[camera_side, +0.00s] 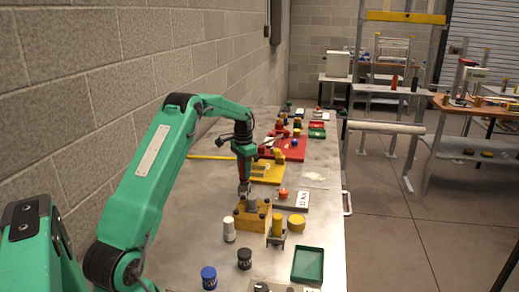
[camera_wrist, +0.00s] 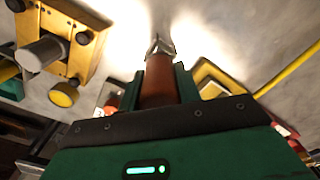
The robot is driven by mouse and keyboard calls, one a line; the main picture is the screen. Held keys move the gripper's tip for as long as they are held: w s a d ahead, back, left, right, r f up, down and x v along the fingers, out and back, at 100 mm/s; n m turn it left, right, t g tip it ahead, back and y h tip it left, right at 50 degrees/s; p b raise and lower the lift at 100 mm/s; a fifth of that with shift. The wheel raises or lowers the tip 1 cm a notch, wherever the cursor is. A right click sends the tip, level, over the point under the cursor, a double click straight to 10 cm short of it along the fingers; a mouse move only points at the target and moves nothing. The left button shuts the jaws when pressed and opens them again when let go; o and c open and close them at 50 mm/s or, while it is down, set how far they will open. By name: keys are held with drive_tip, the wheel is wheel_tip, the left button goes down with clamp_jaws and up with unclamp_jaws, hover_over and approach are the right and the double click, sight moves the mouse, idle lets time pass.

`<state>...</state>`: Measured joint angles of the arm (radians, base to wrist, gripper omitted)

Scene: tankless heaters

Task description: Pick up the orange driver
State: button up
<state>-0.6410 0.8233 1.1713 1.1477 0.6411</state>
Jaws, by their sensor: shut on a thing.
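My gripper (camera_wrist: 161,70) is shut on the orange driver (camera_wrist: 158,93). The driver's orange-brown handle sits between the two green fingers in the wrist view, and its metal end points away from the palm. In the side view my gripper (camera_side: 244,150) is above the bench, beyond the near end, with a metal part hanging down below it. That part appears just above or behind a yellow-brown block (camera_side: 252,217); I cannot tell which.
The block, with a grey cylinder (camera_wrist: 40,52), shows at upper left in the wrist view. A white cylinder (camera_side: 229,230), a blue-topped jar (camera_side: 209,277) and a green tray (camera_side: 308,264) stand nearer. A red plate (camera_side: 291,149) lies farther back. The wall borders the bench's left side.

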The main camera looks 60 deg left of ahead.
wheel_tip(320, 180, up, 9)
drive_tip(key=shift+r, duration=0.1)
idle(0.4)
idle(0.5)
drive_tip(key=shift+d+r, duration=0.15)
drive_tip(key=shift+d, duration=0.45)
drive_tip(key=s+d+r, duration=0.1)
drive_tip(key=s+d, duration=0.1)
drive_tip(key=d, duration=0.7)
drive_tip(key=s+d+r, duration=0.2)
drive_tip(key=s+d, duration=0.1)
drive_tip(key=d, duration=0.7)
drive_tip(key=shift+s+d, duration=0.2)
drive_tip(key=shift+s, duration=0.15)
drive_tip(key=shift+f, duration=0.1)
drive_tip(key=shift+f, duration=3)
